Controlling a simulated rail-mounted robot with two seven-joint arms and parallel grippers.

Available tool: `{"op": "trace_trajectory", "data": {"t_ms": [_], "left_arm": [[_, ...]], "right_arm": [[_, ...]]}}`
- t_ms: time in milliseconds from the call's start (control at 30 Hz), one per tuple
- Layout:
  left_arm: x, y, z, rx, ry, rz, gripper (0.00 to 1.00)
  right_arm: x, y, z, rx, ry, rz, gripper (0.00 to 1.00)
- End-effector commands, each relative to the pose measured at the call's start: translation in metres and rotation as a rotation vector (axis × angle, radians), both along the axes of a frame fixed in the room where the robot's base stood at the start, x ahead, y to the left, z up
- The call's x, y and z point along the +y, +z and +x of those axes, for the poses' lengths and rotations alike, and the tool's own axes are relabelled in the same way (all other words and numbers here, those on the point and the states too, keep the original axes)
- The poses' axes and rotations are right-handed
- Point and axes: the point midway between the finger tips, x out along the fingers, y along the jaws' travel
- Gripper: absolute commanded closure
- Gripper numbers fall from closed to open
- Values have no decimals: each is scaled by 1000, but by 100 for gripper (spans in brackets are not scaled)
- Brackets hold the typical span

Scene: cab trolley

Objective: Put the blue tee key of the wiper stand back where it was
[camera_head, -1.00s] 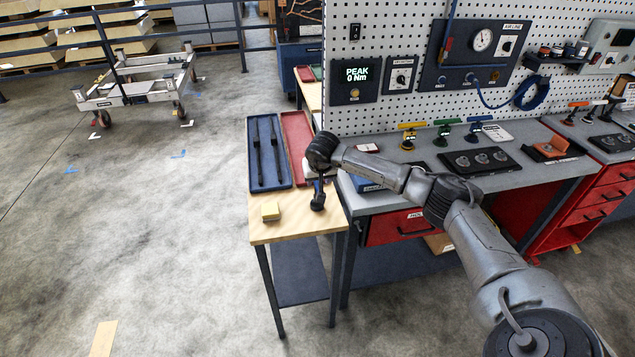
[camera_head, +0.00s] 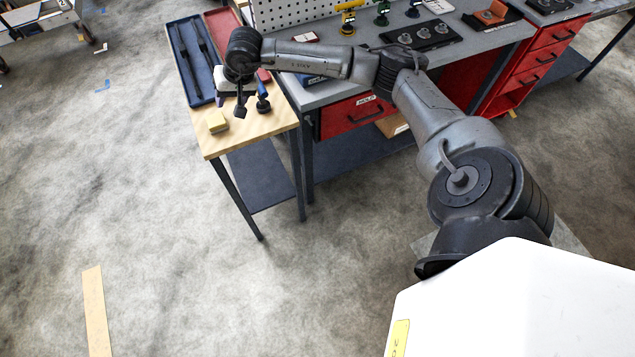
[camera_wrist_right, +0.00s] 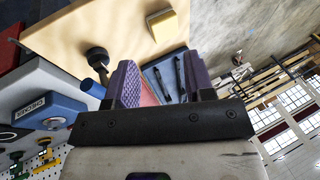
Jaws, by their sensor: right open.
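My right gripper (camera_head: 240,108) is open and empty above the light wooden side table. In the right wrist view its two purple-padded fingers (camera_wrist_right: 160,88) stand apart with nothing between them. I cannot tell whether this is the tee key. On the bench stand yellow (camera_head: 347,20), green (camera_head: 381,13) and blue (camera_head: 413,9) tee-handled pieces, the blue one rightmost. My left gripper is out of view.
On the side table (camera_head: 265,124) are a yellow block (camera_head: 217,122) and a blue tray (camera_head: 187,75) with dark rods. A red tray (camera_head: 222,22) lies behind. My right forearm passes over the grey bench, near a blue box (camera_head: 310,80). The floor at left is mostly open.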

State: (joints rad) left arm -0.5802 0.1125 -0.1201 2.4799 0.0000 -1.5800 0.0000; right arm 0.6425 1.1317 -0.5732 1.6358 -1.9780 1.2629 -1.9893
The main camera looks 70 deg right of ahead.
Motion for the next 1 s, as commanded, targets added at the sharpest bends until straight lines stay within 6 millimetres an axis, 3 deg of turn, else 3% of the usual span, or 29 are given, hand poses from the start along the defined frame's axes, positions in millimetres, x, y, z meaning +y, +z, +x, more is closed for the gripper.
{"op": "trace_trajectory", "data": {"t_ms": [33,133,200,300,433,533,600,633,800,1000], "left_arm": [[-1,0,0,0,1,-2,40],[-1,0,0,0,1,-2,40],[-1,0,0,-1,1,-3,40],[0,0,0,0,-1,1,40],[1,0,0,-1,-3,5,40],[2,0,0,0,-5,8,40],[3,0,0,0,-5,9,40],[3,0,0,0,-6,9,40],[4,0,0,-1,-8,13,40],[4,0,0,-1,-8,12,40]], "right_arm": [[47,-17,3,-36,3,164,51],[143,-29,3,-96,-69,601,51],[198,-23,-4,-95,-164,929,51],[251,-5,-17,-34,-360,1401,51],[275,15,-35,128,-709,1988,51],[268,15,-48,295,-1052,2403,51],[256,2,-60,423,-1334,2661,51],[249,-6,-67,-469,1445,-2726,51],[227,-76,-126,-403,1325,-1803,51],[238,-145,-224,-192,1130,-1002,51]]}}
